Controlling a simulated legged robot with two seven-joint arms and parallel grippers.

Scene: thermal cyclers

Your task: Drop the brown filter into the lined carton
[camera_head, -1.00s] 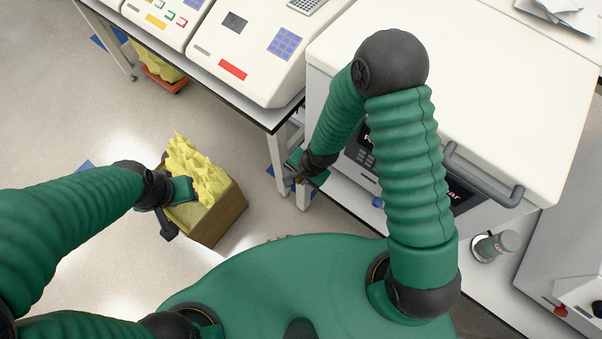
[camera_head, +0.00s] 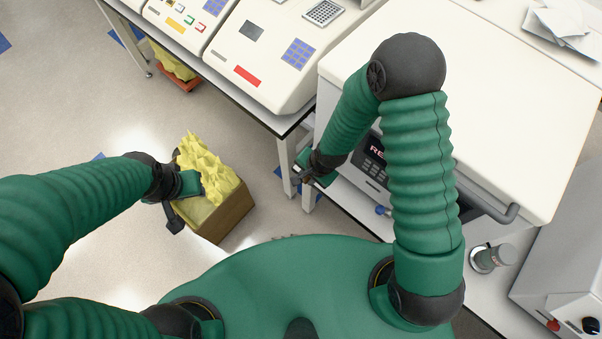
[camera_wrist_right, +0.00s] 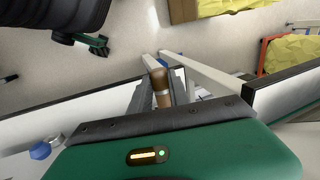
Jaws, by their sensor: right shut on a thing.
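The brown filter (camera_wrist_right: 161,88) is a small brown cylinder with a paler band, seen in the right wrist view. My right gripper (camera_head: 308,173) is shut on it; the wrist view shows the filter between the fingers (camera_wrist_right: 163,95). In the head view the filter is too small to make out. The lined carton (camera_head: 231,216) is a brown box with a crumpled yellow liner (camera_head: 208,170), on the floor left of my right gripper. It also shows at the wrist view's top edge (camera_wrist_right: 183,10). My left gripper (camera_head: 190,188) is at the carton's left side; its jaw opening is unclear.
A white bench (camera_head: 262,112) with cyclers (camera_head: 270,60) runs along the top, its legs near my right gripper. A large white machine (camera_head: 500,100) stands at right. A red bin (camera_head: 180,84) with yellow liner sits under the bench. Open floor lies between my right gripper and the carton.

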